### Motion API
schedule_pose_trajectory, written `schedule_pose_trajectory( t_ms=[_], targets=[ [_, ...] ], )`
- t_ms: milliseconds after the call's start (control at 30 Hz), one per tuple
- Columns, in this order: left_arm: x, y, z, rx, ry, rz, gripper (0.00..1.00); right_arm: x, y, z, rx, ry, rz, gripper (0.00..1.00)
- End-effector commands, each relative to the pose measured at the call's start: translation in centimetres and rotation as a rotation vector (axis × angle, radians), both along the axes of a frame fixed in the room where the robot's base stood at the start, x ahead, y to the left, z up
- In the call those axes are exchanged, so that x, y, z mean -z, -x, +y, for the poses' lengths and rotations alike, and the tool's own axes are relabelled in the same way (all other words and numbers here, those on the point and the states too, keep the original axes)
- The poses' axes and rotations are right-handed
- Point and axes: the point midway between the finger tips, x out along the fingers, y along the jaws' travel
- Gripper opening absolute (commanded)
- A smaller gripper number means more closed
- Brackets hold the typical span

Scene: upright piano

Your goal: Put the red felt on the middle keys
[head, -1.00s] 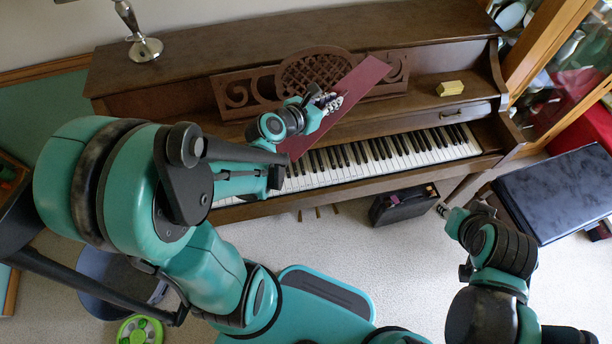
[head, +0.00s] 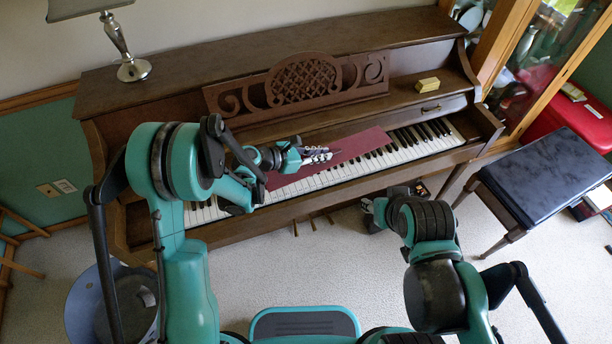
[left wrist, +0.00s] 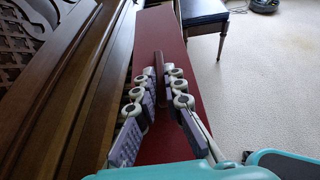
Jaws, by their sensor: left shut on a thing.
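The red felt (head: 358,146) is a long dark-red strip. In the head view it lies lengthwise along the keyboard, over the back part of the middle keys (head: 335,172). I cannot tell whether it rests on them or hangs just above. My left gripper (head: 328,155) is shut on the felt. The left wrist view shows the felt (left wrist: 162,28) running away from me, with the fingers (left wrist: 160,88) on both sides of a raised ridge along its middle. My right gripper (head: 368,207) is in front of the piano, away from the felt; its fingers are too small to read.
The upright piano (head: 270,60) has a carved music stand (head: 300,82) behind the keys. A yellow block (head: 428,86) sits right of the stand. A lamp (head: 128,50) stands on top. A black bench (head: 550,170) is at the right. Some carpet in front is clear.

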Motion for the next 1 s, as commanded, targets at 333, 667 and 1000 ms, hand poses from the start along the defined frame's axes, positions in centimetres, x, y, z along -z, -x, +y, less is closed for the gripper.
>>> schedule_pose_trajectory(
  t_ms=[333,667,1000],
  targets=[
    [4.7,0.1,-2.1,0.136,0.014,-0.012,0.0,1.6,0.0,0.0,0.0,0.0,0.0,0.4],
    [9.3,-3.4,4.6,0.134,0.014,-0.013,0.0,4.3,0.0,0.0,0.0,0.0,0.0,0.4],
    [11.3,-4.4,6.5,0.137,0.014,-0.013,0.0,5.4,0.0,0.0,0.0,0.0,0.0,0.4]
  ],
)
